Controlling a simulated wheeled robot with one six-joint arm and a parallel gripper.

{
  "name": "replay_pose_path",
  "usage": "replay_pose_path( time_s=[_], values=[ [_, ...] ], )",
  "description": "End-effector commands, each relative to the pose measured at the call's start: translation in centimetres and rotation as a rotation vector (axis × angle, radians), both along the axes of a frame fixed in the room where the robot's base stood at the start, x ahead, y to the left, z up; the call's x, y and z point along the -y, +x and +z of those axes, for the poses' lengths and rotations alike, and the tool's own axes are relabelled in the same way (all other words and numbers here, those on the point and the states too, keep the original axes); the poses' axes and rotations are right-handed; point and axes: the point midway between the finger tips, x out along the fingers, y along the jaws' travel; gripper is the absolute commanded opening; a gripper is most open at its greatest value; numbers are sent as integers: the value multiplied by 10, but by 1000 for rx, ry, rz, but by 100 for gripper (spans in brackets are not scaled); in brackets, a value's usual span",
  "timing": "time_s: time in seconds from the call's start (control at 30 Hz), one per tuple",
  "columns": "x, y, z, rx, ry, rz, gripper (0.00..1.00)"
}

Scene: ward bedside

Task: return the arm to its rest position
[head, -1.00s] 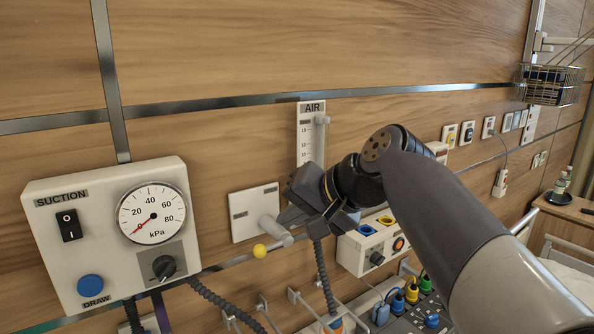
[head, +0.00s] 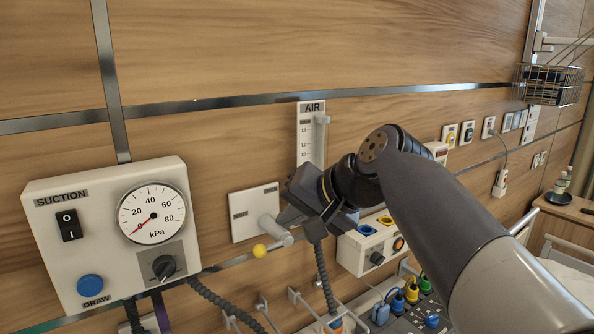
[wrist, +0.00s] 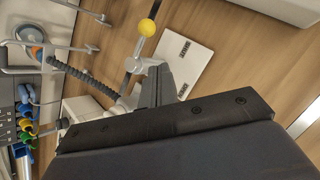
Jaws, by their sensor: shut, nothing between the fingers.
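My arm reaches in from the lower right of the head view. My gripper (head: 285,217) is near the white wall plate (head: 243,226) and its grey cylindrical fitting (head: 273,231). In the wrist view my gripper's dark fingers (wrist: 157,84) are together, with nothing seen between them. They overlap the fitting in the picture; I cannot tell whether they touch it. A yellow ball (head: 260,251) is just below the fitting in the head view, and the ball (wrist: 147,27) sits beyond my fingertips in the wrist view.
The suction unit (head: 110,200) is at the left. The AIR flowmeter (head: 311,135) is behind my gripper. A white box with blue and yellow sockets (head: 370,245) and dark hoses (head: 225,303) lie below. A wire basket (head: 550,85) hangs at the upper right.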

Motion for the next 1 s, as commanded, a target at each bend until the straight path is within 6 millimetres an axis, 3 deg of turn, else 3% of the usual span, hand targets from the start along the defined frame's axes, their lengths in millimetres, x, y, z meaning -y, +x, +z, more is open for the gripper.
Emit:
replay_pose_path(
  time_s=[0.6,1.0],
  values=[
    [-18,-25,-30,130,-322,36,0],
    [-22,-38,-40,235,-510,43,0]
  ],
)
